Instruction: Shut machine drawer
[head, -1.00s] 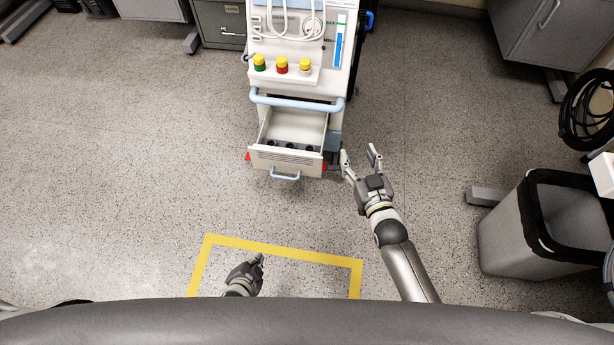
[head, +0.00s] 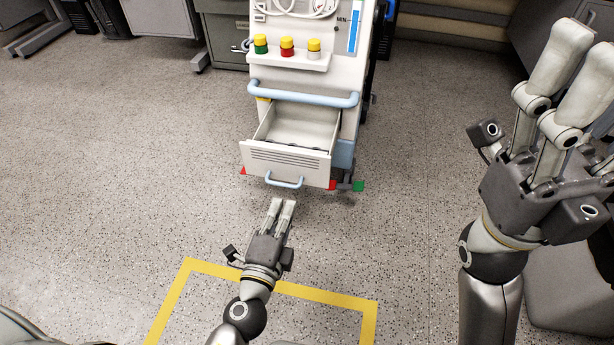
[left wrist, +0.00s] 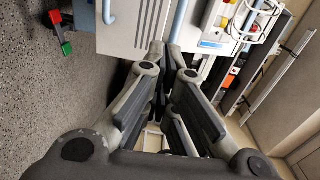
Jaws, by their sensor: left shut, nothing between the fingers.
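The machine drawer (head: 288,164) is pulled out of the white machine (head: 310,72), with its inside showing and a light blue handle (head: 284,182) on its front. My left gripper (head: 283,203) is shut and empty, just below the handle in the head view, its fingers pointing at the drawer; contact is not visible. In the left wrist view, the drawer front (left wrist: 122,25) with its vent slots is beyond the fingers (left wrist: 172,60). My right gripper (head: 585,50) is raised close to the head camera at the right, away from the drawer. Its finger gap is unclear.
A blue push bar (head: 303,94) crosses the machine above the drawer. Yellow floor tape (head: 325,296) lies in front. Grey cabinets stand behind. The floor left of the machine is clear.

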